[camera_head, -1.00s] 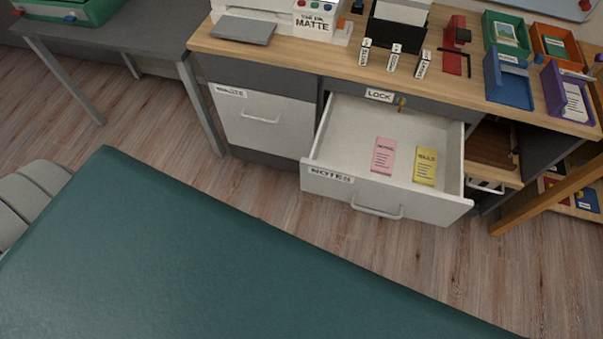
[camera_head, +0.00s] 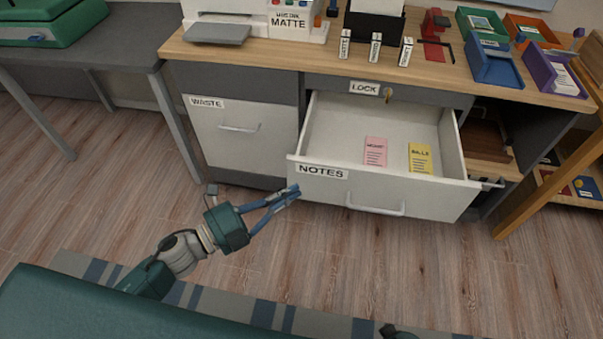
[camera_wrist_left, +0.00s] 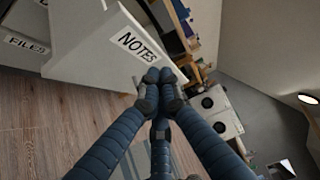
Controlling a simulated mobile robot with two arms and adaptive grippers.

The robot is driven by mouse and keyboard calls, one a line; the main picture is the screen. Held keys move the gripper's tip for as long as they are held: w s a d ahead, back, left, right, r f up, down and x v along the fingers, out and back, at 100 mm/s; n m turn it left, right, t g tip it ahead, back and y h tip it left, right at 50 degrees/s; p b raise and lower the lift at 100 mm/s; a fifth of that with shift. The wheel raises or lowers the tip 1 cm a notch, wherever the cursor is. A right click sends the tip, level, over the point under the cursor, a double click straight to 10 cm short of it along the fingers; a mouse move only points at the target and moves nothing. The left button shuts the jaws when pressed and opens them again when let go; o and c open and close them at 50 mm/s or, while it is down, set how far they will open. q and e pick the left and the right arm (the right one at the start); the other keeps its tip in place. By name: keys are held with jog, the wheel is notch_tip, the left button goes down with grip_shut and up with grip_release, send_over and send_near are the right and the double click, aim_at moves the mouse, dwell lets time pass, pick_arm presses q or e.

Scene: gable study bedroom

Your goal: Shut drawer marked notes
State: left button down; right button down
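The white drawer marked NOTES (camera_head: 432,198) is pulled open, with a grey bar handle (camera_head: 376,207) on its front. Its front also shows in the left wrist view (camera_wrist_left: 100,45). A pink pad (camera_head: 375,152) and a yellow pad marked BILLS (camera_head: 420,158) lie inside. My left gripper (camera_head: 292,191) has its blue fingertips together with nothing visible between them. The tips are by the left end of the drawer front, below the NOTES label; I cannot tell whether they touch it. My right gripper is not recognisable in these views.
A shut drawer marked WASTE (camera_head: 225,150) is to the left. A key (camera_head: 389,94) sits beside the LOCK label above the open drawer. The wooden desktop (camera_head: 290,55) holds a printer and trays. Wooden floor (camera_head: 400,260) in front is clear, with a striped rug (camera_head: 270,312) nearer.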

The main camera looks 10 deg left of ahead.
aim_at(319, 165)
pick_arm(q)
jog(key=w, duration=0.2)
jog(key=w+d, duration=0.1)
jog(key=w, duration=0.1)
jog(key=w+d, duration=0.1)
jog(key=w, duration=0.1)
pick_arm(e)
jog(key=shift+w+r, duration=0.2)
jog(key=shift+w, duration=0.05)
pick_arm(q)
jog(key=shift+w, duration=0.1)
pick_arm(e)
jog(key=shift+s, duration=0.1)
